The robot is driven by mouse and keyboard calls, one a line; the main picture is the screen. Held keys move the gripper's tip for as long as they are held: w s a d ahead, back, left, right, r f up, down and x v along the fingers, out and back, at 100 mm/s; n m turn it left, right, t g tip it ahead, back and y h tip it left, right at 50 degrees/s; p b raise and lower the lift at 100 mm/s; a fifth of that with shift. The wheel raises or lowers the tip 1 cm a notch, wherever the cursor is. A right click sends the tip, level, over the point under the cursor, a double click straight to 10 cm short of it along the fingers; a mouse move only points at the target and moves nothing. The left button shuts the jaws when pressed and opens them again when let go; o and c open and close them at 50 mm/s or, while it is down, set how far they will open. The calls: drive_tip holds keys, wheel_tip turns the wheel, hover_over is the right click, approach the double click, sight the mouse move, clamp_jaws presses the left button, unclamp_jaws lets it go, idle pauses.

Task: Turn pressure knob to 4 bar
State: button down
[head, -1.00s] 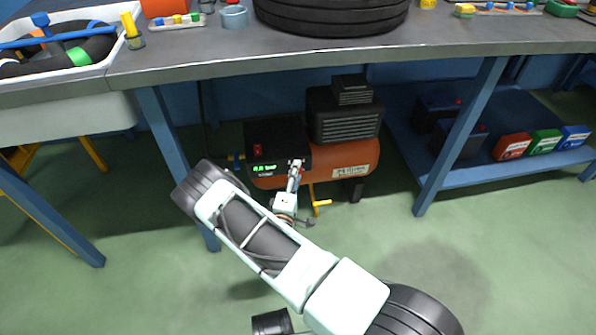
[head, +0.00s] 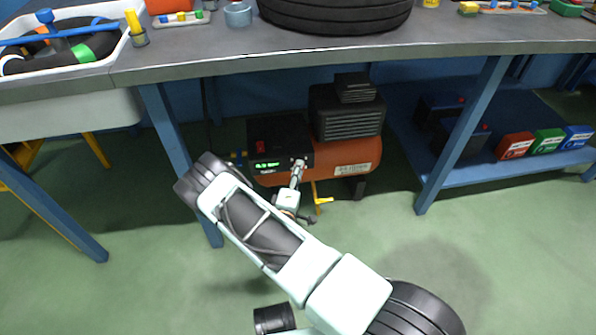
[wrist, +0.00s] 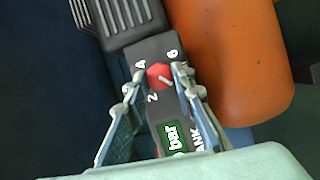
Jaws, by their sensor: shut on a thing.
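The pressure knob (wrist: 160,76) is red with a pale pointer line, on the compressor's dark panel. White marks 2, 4 and 6 stand around it; which mark the pointer meets is hard to tell. My gripper (wrist: 160,80) is shut on the knob, one finger on each side. In the head view, my gripper (head: 298,166) reaches the right end of the control box (head: 285,135), and the knob is hidden there. The compressor's green display (head: 268,165) is lit, its digits too small to read surely. In the wrist view, part of the display (wrist: 173,137) shows "bar".
The compressor's orange tank (head: 350,155) sits under the grey workbench (head: 450,42). Blue bench legs (head: 465,135) stand on both sides. A low blue shelf (head: 500,170) at right holds coloured boxes. The green floor in front is mostly clear.

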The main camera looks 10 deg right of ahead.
drive_tip(key=shift+d+m+y+b, duration=0.1)
drive_tip(key=shift+d+m+y, duration=0.2)
drive_tip(key=shift+m+y, duration=3)
drive_tip(key=shift+d+m+y+b, duration=0.1)
drive_tip(key=shift+d+m+y, duration=0.65)
drive_tip(key=shift+m, duration=4.6)
drive_tip(key=shift+a+m+y+b, duration=0.1)
drive_tip(key=shift+m+y, duration=2.45)
drive_tip(key=shift+m, duration=1.8)
drive_tip(key=c, duration=1.6)
unclamp_jaws()
